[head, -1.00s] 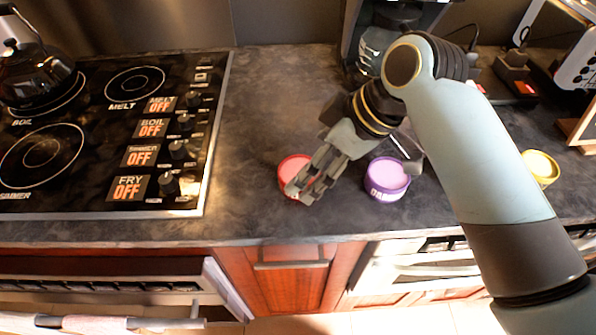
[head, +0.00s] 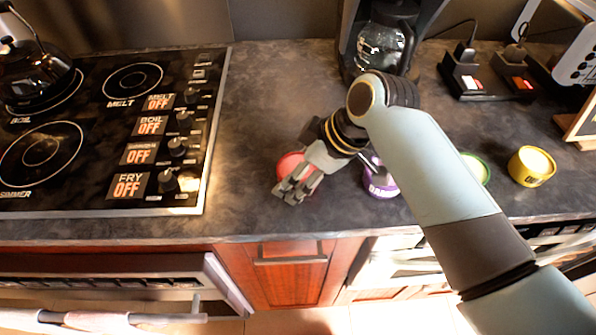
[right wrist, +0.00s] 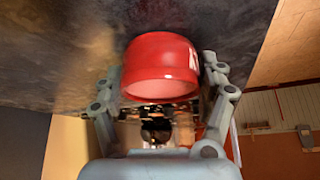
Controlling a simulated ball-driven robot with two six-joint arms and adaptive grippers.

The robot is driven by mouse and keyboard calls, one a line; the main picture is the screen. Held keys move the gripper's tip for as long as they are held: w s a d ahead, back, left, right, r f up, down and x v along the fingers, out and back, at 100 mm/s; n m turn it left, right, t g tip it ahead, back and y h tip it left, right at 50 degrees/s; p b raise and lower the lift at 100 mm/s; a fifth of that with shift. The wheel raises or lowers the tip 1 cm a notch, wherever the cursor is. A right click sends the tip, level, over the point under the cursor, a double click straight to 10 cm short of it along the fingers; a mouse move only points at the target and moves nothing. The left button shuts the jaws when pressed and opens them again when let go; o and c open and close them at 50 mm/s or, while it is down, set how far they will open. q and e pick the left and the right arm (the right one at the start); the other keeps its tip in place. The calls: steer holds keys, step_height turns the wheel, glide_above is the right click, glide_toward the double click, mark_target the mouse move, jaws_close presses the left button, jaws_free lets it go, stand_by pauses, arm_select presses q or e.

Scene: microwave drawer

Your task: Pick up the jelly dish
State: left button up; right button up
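A small red dish (head: 288,164) with a pink top stands on the dark counter near its front edge. My right gripper (head: 290,190) is over it from above and hides much of it in the head view. In the right wrist view the red dish (right wrist: 160,68) sits between the two fingers of my right gripper (right wrist: 163,80). The fingers are spread on either side of it, with narrow gaps. Part of a pale letter shows on its side; I cannot tell whether it is the jelly dish. A purple dish (head: 381,185) stands just right, partly behind my arm. My left gripper is out of view.
A green dish (head: 476,168) and a yellow dish (head: 532,167) stand farther right. A coffee maker (head: 385,45) is behind. A stovetop (head: 95,135) with a kettle (head: 30,70) is at the left. The counter (head: 255,110) between stove and coffee maker is clear.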

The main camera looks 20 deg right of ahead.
steer(key=c, duration=0.8)
steer(key=shift+o, duration=0.2)
steer(key=shift+r, duration=0.1)
